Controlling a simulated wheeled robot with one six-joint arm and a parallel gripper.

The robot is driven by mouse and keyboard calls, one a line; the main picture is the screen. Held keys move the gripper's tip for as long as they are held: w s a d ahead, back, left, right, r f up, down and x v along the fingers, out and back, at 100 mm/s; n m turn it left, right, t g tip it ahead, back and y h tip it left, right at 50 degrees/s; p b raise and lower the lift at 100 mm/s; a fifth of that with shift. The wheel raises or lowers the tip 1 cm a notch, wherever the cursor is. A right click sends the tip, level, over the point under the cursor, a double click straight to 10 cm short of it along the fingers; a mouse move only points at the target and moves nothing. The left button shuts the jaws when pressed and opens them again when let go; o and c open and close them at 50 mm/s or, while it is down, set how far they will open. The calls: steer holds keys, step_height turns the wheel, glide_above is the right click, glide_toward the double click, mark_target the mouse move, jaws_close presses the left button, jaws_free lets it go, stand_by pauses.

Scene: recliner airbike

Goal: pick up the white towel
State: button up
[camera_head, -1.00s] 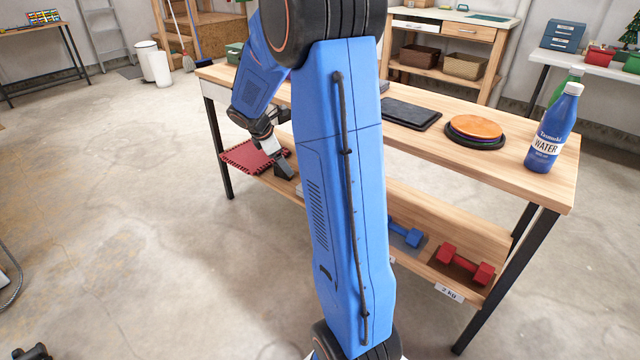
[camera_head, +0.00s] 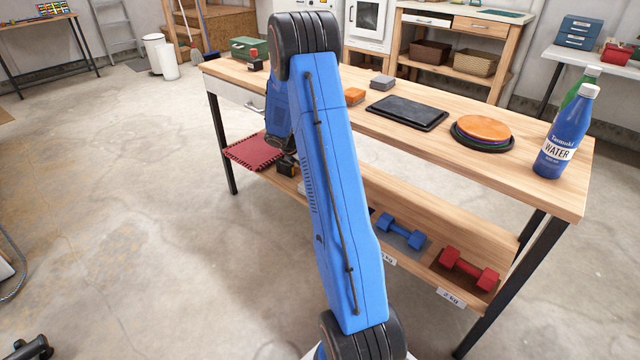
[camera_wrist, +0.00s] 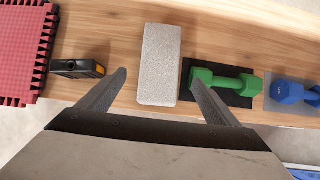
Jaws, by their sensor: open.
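The white towel (camera_wrist: 158,65) looks like a pale, greyish-white folded block on the wooden lower shelf in the wrist view. My gripper (camera_wrist: 158,78) is open and empty, with one finger to the left of the towel and one to the right. The fingers appear apart from it, and the height between them and the towel is hard to tell. In the head view my blue arm hides most of the towel and my gripper's fingers.
A black box (camera_wrist: 78,68) and a red mat (camera_wrist: 18,48) lie left of the towel. Green (camera_wrist: 225,82) and blue dumbbells (camera_wrist: 292,92) lie right. The workbench top (camera_head: 520,170) is above the shelf, carrying a black tray (camera_head: 407,111) and a blue bottle (camera_head: 565,135).

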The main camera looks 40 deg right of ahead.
steer(key=x, duration=1.3)
steer(key=shift+c, duration=0.4)
steer(key=shift+r, duration=0.1)
steer(key=c, duration=0.9)
